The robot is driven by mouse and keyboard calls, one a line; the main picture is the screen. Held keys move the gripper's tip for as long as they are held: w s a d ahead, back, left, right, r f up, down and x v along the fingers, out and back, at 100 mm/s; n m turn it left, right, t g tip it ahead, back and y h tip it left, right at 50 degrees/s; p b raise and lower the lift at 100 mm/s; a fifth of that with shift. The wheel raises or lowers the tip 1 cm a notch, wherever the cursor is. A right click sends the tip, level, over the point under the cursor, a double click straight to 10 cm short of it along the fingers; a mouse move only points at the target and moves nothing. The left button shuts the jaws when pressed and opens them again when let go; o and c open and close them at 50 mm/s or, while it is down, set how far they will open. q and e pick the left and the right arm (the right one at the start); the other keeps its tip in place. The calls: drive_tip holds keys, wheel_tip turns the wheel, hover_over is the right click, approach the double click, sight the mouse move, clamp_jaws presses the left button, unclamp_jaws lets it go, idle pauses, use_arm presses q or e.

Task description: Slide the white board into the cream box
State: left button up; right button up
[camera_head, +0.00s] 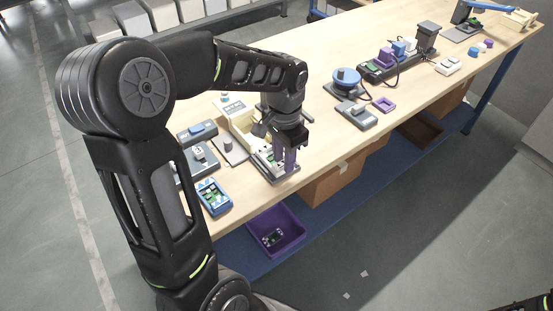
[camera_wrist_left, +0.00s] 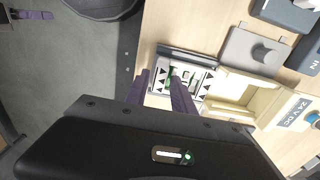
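The white board (camera_wrist_left: 207,82) shows black arrow marks and green parts in the left wrist view. It lies in or on a dark grey holder (camera_wrist_left: 185,53) at the table's front edge, just beside the cream box (camera_wrist_left: 240,88). In the head view the cream box (camera_head: 241,124) stands behind the board, partly hidden by my arm. My left gripper (camera_head: 286,168) points down over the board. Its purple fingers (camera_wrist_left: 158,78) are apart, one near the board's left edge, the other across its face. Contact cannot be told.
A blue handheld device (camera_head: 213,197) and grey modules (camera_head: 197,160) stand left of the board. A blue-topped spool (camera_head: 346,78) and a grey block (camera_head: 357,115) stand to the right. A purple bin (camera_head: 276,233) and cardboard boxes (camera_head: 328,184) sit below the table.

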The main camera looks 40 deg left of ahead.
use_arm(q)
clamp_jaws()
drive_tip(key=shift+a, duration=0.15)
drive_tip(key=shift+w+a+p, duration=0.3)
drive_tip(key=shift+w+a, duration=0.2)
drive_tip(key=shift+a, duration=1.1)
drive_tip(key=shift+w+a+p, duration=0.3)
drive_tip(key=shift+w+a, duration=0.2)
drive_tip(key=shift+a, duration=1.1)
drive_tip(key=shift+w+a+p, duration=0.3)
drive_tip(key=shift+w+a, duration=0.2)
drive_tip(key=shift+a, duration=1.1)
drive_tip(key=shift+o, duration=1.1)
unclamp_jaws()
drive_tip(key=shift+r, duration=0.15)
wheel_tip(320, 180, up, 6)
drive_tip(key=p, duration=0.4)
